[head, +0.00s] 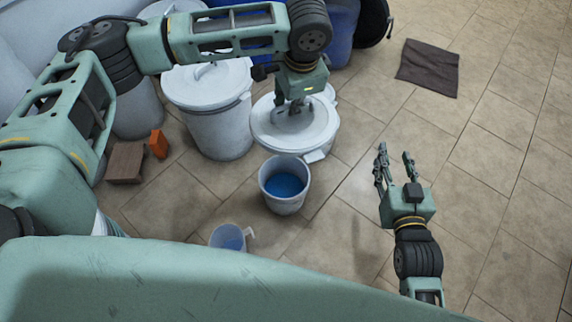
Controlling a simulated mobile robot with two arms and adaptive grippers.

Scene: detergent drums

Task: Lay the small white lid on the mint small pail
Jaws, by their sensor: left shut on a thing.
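The white round lid (266,133) is in the head view at upper centre, with a tab at its lower right edge. My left gripper (294,104) is shut on the lid's handle from above. I cannot tell how high the lid is. An open pail (285,204) with blue contents stands on the floor just below the lid in the picture; it looks pale grey-white, and I cannot make out a mint tint. The lid is not over its mouth. My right gripper (395,160) is open and empty over the floor to the right of the pail.
A large lidded white drum (218,132) stands left of the lid. A small jug (228,237) stands in front of the pail. A brown box (125,163) and an orange block (158,144) lie at left. A dark mat (428,68) lies far right; the right floor is clear.

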